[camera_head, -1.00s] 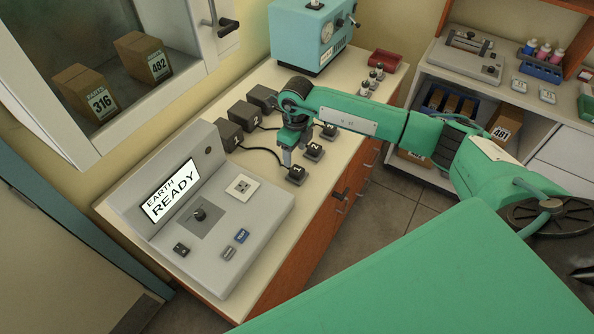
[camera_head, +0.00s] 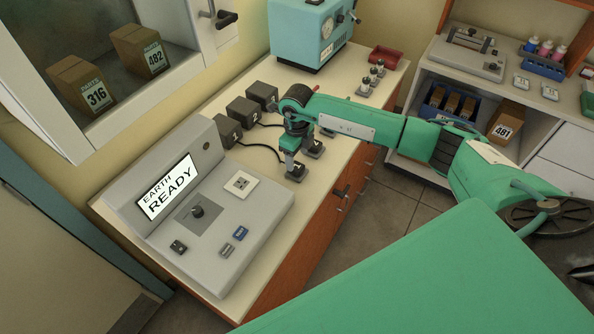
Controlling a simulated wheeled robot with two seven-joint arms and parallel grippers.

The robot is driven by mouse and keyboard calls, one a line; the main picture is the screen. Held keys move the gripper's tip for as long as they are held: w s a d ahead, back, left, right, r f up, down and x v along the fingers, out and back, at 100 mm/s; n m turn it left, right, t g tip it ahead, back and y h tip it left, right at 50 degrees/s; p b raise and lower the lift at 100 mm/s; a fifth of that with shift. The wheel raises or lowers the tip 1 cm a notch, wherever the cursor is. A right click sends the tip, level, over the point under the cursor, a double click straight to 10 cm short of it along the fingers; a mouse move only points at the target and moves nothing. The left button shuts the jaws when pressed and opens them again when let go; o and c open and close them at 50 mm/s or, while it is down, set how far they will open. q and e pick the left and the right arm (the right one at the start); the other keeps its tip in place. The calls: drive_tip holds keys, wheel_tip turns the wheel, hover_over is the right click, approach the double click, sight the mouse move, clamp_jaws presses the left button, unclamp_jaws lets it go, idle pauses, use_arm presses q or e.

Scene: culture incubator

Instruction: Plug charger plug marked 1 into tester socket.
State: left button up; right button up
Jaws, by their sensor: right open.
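The grey tester (camera_head: 150,230) stands at the near left of the bench, its screen reading "EARTH READY". Its white socket plate (camera_head: 241,185) is on the sloped top and is empty. The nearest dark plug (camera_head: 297,174) stands on the bench right of the socket, joined by a black cord to the charger block marked 1 (camera_head: 227,132). My right gripper (camera_head: 293,165) points down at this plug, open, its fingers at or just above it; contact cannot be told. A second plug (camera_head: 315,151) stands just behind, partly hidden by the gripper. My left gripper is not in view.
Two more charger blocks, one marked 2 (camera_head: 242,112) and one behind it (camera_head: 262,96), stand along the wall. A third plug is mostly hidden by my arm. Small metal-topped items (camera_head: 369,83), a red tray (camera_head: 388,58) and a teal device (camera_head: 305,35) stand farther back.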

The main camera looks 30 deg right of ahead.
sight(297, 165)
drive_tip(key=shift+f+b, duration=1.65)
drive_tip(key=shift+f, duration=0.65)
drive_tip(key=shift+b, duration=0.35)
clamp_jaws()
drive_tip(key=shift+r, duration=0.15)
drive_tip(key=shift+r+p, duration=1.4)
drive_tip(key=shift+r, duration=1.5)
